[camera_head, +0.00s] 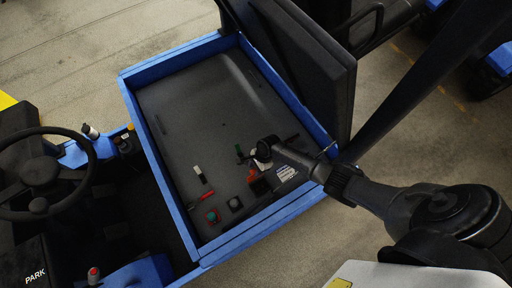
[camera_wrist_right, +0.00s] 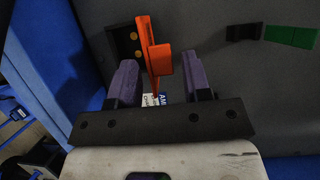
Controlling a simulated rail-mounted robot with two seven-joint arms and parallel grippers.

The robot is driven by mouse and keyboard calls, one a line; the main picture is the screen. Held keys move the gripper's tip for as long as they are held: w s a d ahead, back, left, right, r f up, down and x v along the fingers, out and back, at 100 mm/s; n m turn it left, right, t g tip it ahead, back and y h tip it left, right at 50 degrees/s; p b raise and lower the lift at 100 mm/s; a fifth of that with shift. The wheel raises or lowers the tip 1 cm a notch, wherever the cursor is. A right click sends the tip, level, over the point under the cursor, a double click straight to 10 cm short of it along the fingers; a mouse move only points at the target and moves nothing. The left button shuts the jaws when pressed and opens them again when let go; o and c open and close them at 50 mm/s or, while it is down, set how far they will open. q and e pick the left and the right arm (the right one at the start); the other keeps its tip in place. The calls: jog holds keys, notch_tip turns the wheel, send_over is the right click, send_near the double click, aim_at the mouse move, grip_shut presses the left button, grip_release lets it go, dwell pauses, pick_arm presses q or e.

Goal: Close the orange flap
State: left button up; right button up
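The orange flap (camera_wrist_right: 155,60) stands up from a dark panel beside a black block with brass screws (camera_wrist_right: 125,40). In the head view it is a small orange patch (camera_head: 252,175), partly hidden by my right wrist. My right gripper (camera_wrist_right: 159,68) is open, with its two purple fingers apart on either side of the flap's near end. I see gaps between the fingers and the flap; contact is not visible. In the head view the right gripper (camera_head: 263,164) is small and mostly hidden under the wrist. My left gripper is in neither view.
The panel lies in a blue-rimmed tray (camera_head: 165,180). A black raised cover (camera_head: 310,60) stands along the right rim. The tray's far part is clear.

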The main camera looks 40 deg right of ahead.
jog(key=shift+o, duration=0.3)
jog(key=v, duration=1.3)
jog(key=shift+d+r, duration=0.15)
jog(key=shift+r, duration=0.2)
